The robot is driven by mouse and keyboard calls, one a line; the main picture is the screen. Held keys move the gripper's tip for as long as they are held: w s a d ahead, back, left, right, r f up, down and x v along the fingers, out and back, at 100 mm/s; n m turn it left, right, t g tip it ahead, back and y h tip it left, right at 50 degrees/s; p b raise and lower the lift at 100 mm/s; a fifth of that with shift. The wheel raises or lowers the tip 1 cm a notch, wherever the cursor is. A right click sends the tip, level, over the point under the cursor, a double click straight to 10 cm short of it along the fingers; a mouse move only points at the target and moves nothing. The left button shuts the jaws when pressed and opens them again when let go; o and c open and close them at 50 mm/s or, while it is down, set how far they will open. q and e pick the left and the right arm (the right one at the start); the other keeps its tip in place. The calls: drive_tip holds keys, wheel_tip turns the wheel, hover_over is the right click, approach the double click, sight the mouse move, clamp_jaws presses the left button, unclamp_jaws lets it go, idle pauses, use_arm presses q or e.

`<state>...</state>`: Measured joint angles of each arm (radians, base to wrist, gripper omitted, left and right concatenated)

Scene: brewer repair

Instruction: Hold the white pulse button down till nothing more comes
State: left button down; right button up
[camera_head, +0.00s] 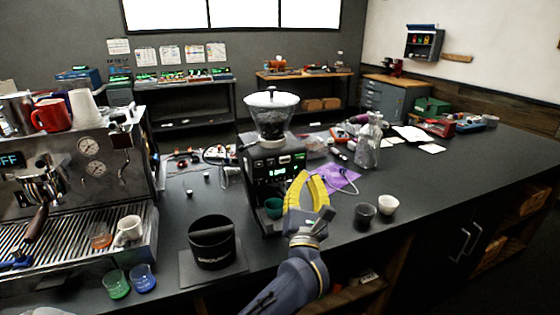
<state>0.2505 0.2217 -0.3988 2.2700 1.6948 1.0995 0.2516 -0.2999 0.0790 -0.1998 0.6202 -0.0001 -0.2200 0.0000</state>
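The black grinder (262,184) stands at the counter's front middle, with a clear hopper (271,118) on top. Its front panel has a lit green display (278,171) and small pale buttons. A whitish button (284,159) shows near the panel's top right, but I cannot be sure it is the pulse button. A teal cup (273,208) sits under the grinder's outlet.
A black knock box (212,243) stands left of the grinder, near the espresso machine (85,165). A dark cup (365,213) and a white cup (388,205) stand right of my gripper. A glass bottle (368,142) stands behind them.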

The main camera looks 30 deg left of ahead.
sight(285, 160)
use_arm(q)
drive_tip(key=shift+s+d+r+n+h, duration=0.15)
drive_tip(key=shift+d+r+n+h, duration=0.1)
drive_tip(key=shift+r+h, duration=0.1)
drive_tip(key=shift+s+d+r+n+h, duration=0.1)
drive_tip(key=shift+r+n+h, duration=0.15)
drive_tip(key=shift+r+h, duration=0.1)
drive_tip(key=shift+w+a, duration=0.9)
drive_tip(key=shift+a, duration=0.25)
drive_tip(key=shift+w+a, duration=0.9)
drive_tip(key=shift+a, duration=0.3)
drive_tip(key=shift+w+a, duration=0.9)
drive_tip(key=shift+a, duration=0.25)
